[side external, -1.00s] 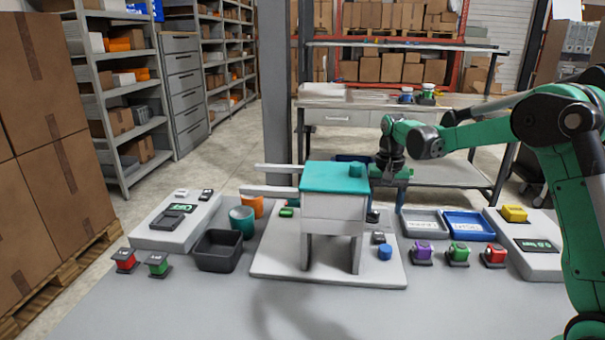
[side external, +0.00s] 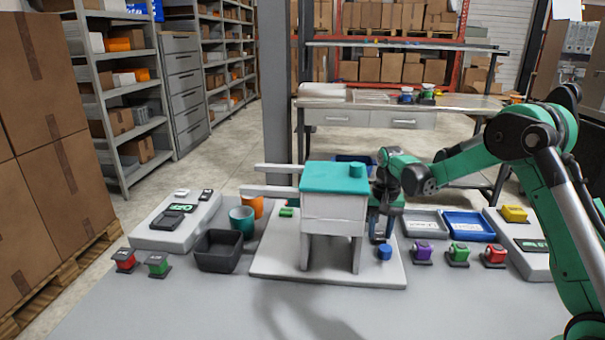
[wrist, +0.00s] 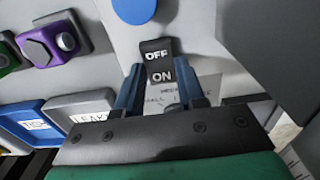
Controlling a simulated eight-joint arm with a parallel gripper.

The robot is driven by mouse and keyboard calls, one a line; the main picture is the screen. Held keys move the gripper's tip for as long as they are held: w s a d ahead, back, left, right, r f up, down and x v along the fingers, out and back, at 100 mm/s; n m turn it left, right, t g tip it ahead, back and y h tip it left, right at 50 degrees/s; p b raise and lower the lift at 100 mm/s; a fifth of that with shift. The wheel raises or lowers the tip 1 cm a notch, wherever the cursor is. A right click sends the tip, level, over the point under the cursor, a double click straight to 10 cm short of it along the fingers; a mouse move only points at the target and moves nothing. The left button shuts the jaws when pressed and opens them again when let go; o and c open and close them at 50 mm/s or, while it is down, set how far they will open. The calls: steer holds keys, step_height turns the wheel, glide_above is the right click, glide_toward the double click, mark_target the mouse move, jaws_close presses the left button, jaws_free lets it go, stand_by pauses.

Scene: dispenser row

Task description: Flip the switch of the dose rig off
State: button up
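The dose rig (side external: 333,205), a white housing with a teal top on two legs, stands on a pale base plate. Its black rocker switch (wrist: 158,62), marked OFF and ON, shows in the wrist view, with the ON half nearer my gripper. My gripper (wrist: 162,88) has its two blue fingers apart, one either side of the ON half; I cannot tell whether they touch it. In the side view my gripper (side external: 381,236) is low at the rig's right side, just behind the blue button (side external: 384,253), and hides the switch there.
The blue button also shows above the switch in the wrist view (wrist: 134,8). A grey tray (side external: 407,230) and a blue tray (side external: 488,229) lie to the right, behind purple, green and red button blocks (side external: 459,254). A dark bin (side external: 218,262) stands left. The front table is clear.

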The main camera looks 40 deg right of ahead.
mark_target(381, 241)
jaws_close()
steer(key=shift+s+a+t+h, duration=0.1)
steer(key=shift+t+h, duration=0.5)
steer(key=shift+s+a+t+h, duration=0.1)
steer(key=shift+t+h, duration=0.5)
steer(key=o, duration=0.9)
jaws_free()
steer(key=shift+c, duration=0.2)
steer(key=shift+v, duration=2.85)
